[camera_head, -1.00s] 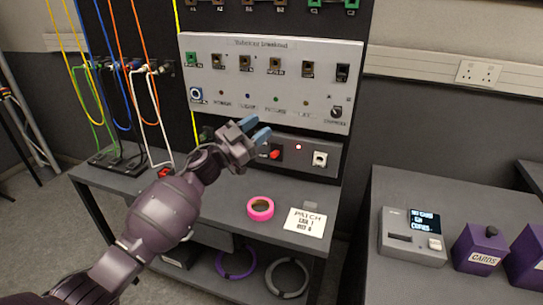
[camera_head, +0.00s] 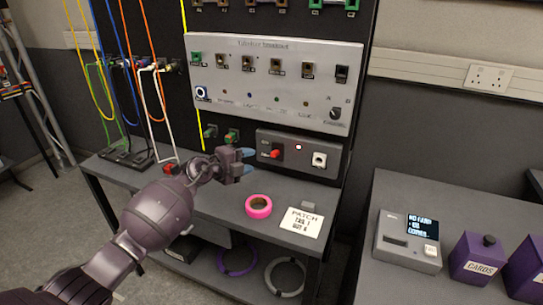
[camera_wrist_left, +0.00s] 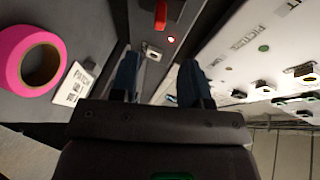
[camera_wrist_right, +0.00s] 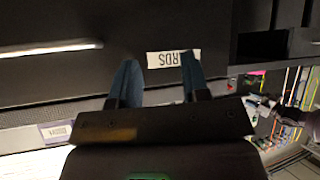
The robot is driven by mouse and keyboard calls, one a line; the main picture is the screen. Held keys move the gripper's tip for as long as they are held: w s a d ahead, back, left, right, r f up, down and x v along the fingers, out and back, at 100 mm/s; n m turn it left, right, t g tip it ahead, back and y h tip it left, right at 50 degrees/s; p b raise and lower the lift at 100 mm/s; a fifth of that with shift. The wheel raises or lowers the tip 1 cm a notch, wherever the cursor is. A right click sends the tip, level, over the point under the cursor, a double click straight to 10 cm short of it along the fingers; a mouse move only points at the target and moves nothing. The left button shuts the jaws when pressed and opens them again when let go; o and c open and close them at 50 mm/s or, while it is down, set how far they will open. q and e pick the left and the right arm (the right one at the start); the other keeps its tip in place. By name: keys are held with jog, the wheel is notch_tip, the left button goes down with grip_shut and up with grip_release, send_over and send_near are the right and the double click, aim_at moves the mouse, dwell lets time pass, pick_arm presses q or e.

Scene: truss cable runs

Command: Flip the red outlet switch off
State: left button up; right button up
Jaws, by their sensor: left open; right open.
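A red switch lever (camera_head: 275,153) is on the grey outlet box (camera_head: 328,143) below the white panel, with a lit red indicator to its right. The lever (camera_wrist_left: 160,14) also shows at the top edge of the left wrist view, beyond my left fingers. My left gripper (camera_head: 247,162) is open and empty, just left of and slightly below the lever, apart from it in that view. My right gripper (camera_wrist_right: 158,65) is open and empty in its wrist view, away from the outlet box; it is not in the head view.
A pink tape roll (camera_head: 258,206) and a patch card (camera_head: 303,221) lie on the bench below. A small red item (camera_head: 171,169) sits near a power strip (camera_head: 125,157) at left. Cables hang at left. A grey device (camera_head: 409,241) and purple boxes (camera_head: 478,258) stand at right.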

aim_at(272, 155)
pick_arm(q)
jog(key=b+x, duration=0.4)
jog(key=x, duration=0.6)
jog(key=shift+d+f, duration=0.1)
jog(key=shift+d, duration=0.05)
jog(key=shift+w, duration=0.1)
